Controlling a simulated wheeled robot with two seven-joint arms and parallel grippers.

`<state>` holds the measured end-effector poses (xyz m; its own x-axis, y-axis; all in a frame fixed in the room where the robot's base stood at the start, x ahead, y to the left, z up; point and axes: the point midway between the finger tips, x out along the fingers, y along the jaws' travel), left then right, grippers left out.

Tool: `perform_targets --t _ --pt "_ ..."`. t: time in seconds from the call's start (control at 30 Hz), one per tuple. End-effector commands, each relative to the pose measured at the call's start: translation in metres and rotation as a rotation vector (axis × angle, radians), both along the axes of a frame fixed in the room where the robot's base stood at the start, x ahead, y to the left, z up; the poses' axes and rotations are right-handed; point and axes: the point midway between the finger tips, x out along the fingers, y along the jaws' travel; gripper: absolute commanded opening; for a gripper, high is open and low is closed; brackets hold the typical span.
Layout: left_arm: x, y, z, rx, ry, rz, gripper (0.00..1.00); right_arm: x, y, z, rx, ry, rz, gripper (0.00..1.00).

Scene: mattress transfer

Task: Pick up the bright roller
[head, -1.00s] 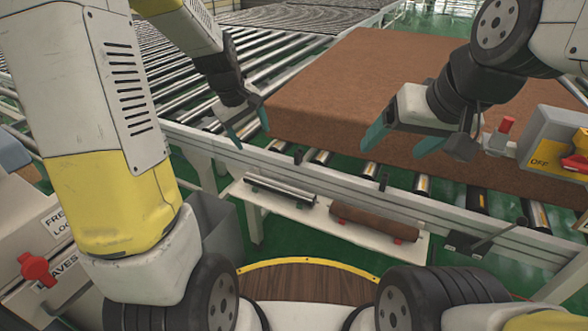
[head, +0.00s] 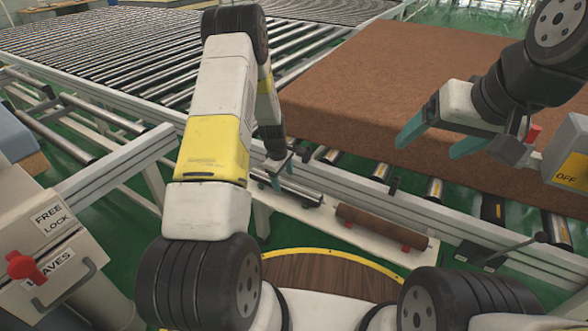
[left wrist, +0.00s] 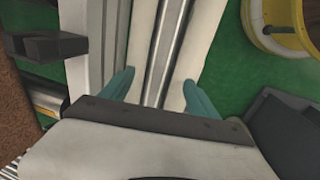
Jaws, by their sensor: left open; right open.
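The bright metal roller (head: 301,194) lies on the white shelf (head: 357,235) below the conveyor rail, partly hidden behind my left gripper. My left gripper (head: 271,182) is open, above the roller's left part. In the left wrist view the bright roller (left wrist: 164,58) runs lengthwise between the two teal fingers of my left gripper (left wrist: 158,90), with white shelf on both sides. The fingers do not visibly grip it. My right gripper (head: 436,146) is open and empty, over the front of the large brown mattress (head: 400,75).
A dull brown roller (head: 380,226) lies on the same shelf to the right, on red supports. The conveyor rail (head: 350,187) runs just behind and above the shelf. A control box with a yellow OFF plate (head: 566,165) stands at the right. A yellow-edged wooden disc (head: 325,271) is in front.

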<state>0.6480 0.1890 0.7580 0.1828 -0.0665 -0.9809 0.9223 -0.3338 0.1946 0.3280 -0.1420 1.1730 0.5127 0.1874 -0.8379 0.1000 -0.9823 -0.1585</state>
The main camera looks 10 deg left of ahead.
Motion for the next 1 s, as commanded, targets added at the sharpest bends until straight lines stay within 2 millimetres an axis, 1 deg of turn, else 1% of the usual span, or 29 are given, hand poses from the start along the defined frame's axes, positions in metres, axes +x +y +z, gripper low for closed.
perform_targets --t 0.1,0.23,0.37,0.57,0.7,0.77,0.8,0.87,0.9,0.93,1.0 --pt "0.005 0.002 -0.019 0.0 0.002 0.0 0.7 0.0 0.0 0.0 0.0 0.0 0.0 0.8" --pt "0.009 0.001 -0.036 0.0 0.001 0.0 0.7 0.0 0.0 0.0 0.0 0.0 0.0 0.8" --pt "0.011 0.0 -0.042 0.0 -0.001 0.0 0.7 0.0 0.0 0.0 0.0 0.0 0.0 0.8" --pt "0.011 0.0 -0.042 0.0 -0.001 -0.001 0.7 0.0 0.0 0.0 0.0 0.0 0.0 0.8" --pt "0.011 0.0 -0.042 0.0 -0.001 -0.001 0.42 0.0 0.0 0.0 0.0 0.0 0.0 0.8" --pt "0.011 0.0 -0.042 0.0 -0.001 -0.001 0.31 0.0 0.0 0.0 0.0 0.0 0.0 0.8" --pt "0.011 0.0 -0.042 0.0 -0.001 -0.001 0.23 0.0 0.0 0.0 0.0 0.0 0.0 0.8" --pt "0.011 0.0 -0.042 0.0 -0.001 -0.001 0.11 0.0 0.0 0.0 0.0 0.0 0.0 0.8" --pt "0.011 0.0 -0.042 0.0 -0.001 -0.001 0.03 0.0 0.0 0.0 0.0 0.0 0.0 0.8" --pt "0.011 0.0 -0.042 0.0 -0.001 -0.001 0.0 0.0 0.0 0.0 0.0 0.0 0.0 0.8" --pt "0.011 0.0 -0.041 0.0 -0.001 -0.001 0.0 0.0 0.0 0.0 0.0 0.0 0.0 0.8"
